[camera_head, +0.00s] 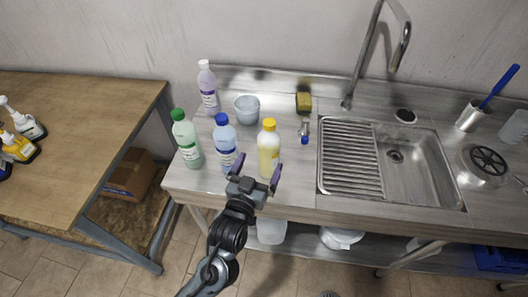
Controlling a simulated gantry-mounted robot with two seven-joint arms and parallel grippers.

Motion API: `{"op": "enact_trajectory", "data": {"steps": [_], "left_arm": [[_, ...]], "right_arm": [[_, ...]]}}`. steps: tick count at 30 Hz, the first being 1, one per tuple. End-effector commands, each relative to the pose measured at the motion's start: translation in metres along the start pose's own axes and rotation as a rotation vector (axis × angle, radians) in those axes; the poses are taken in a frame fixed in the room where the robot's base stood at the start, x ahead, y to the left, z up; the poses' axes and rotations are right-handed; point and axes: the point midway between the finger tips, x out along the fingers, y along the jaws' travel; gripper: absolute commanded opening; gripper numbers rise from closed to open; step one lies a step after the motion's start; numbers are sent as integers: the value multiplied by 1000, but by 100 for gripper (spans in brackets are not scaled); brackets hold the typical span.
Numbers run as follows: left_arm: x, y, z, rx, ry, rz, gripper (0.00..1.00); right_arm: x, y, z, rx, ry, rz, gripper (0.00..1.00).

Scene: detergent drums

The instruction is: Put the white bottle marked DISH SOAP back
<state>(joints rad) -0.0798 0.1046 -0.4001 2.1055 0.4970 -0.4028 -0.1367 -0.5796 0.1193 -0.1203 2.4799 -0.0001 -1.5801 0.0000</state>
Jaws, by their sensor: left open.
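No label is readable as DISH SOAP at this size, so I cannot tell which bottle it marks. All are upright. My left gripper (258,168) is open, with its fingers spread at the counter's front edge, near the blue and yellow bottles. Nothing shows between its fingers. My right gripper is not in view.
A grey-blue bowl (247,109), a yellow sponge (303,102) and a small blue-and-silver item (304,131) lie behind the bottles. The sink (420,175) is to the right. A wooden table (75,130) with spray bottles (24,124) is at left. White containers (271,232) sit below.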

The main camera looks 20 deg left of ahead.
Motion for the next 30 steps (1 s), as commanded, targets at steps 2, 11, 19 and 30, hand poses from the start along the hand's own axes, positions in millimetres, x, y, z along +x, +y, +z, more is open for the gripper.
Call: {"op": "enact_trajectory", "data": {"steps": [2,11,19,30], "left_arm": [[-9,0,0,-1,-1,0,99],[-29,-1,18,-3,-90,25,99],[-105,-12,107,24,-587,136,99],[-244,-51,169,146,-1185,168,99]], "right_arm": [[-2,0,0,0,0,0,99],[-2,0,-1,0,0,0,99],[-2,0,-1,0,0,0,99],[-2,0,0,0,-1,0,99]]}}
